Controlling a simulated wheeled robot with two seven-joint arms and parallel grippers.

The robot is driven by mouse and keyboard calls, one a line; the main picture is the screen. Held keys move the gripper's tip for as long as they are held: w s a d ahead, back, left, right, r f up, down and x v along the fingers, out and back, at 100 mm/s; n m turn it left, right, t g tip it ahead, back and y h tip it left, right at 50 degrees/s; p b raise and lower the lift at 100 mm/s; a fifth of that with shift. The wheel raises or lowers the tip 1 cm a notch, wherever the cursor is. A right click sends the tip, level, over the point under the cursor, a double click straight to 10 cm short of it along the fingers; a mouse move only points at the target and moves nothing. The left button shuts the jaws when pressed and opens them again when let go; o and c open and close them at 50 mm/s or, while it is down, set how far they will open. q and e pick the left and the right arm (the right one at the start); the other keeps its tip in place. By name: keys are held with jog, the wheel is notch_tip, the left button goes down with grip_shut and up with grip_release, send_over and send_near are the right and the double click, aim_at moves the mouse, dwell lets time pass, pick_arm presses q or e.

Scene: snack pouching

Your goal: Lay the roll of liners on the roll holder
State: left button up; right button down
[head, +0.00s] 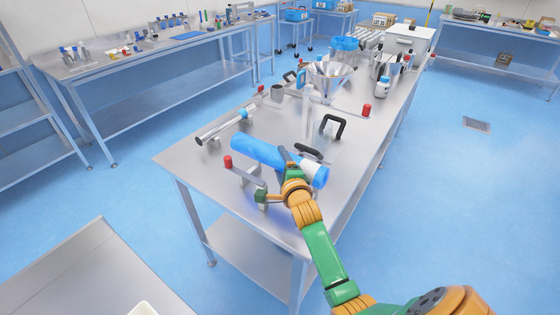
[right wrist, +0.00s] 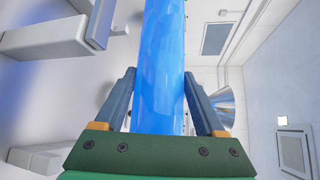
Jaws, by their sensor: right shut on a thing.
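The roll of liners (head: 258,153) is a long blue roll with a white and blue end at its right. My right gripper (head: 280,168) is shut on it, above the near part of the steel table. In the right wrist view the blue roll (right wrist: 164,70) runs between the two fingers (right wrist: 160,105), which lie along its sides. A grey rod on small stands (head: 222,127) lies behind the roll to the left; it may be the roll holder, but I cannot tell for sure. The roll and my gripper hide part of the table. My left gripper is not in view.
The steel table (head: 185,160) also bears red-topped posts (head: 367,110), a black handle (head: 334,127), a metal funnel (head: 328,78) and a grey cup (head: 277,92). The table's near left corner is bare. A side bench (head: 150,50) with small items stands behind at left.

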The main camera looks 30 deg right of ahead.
notch_tip(320, 180, down, 7)
jog(key=b, duration=0.6)
jog(key=shift+f, duration=0.1)
jog(key=shift+w, duration=0.1)
jog(key=shift+c, duration=0.3)
grip_release()
jog(key=shift+o, duration=0.3)
jog(key=shift+s, duration=0.2)
jog(key=v, duration=0.7)
jog(key=shift+a, duration=0.1)
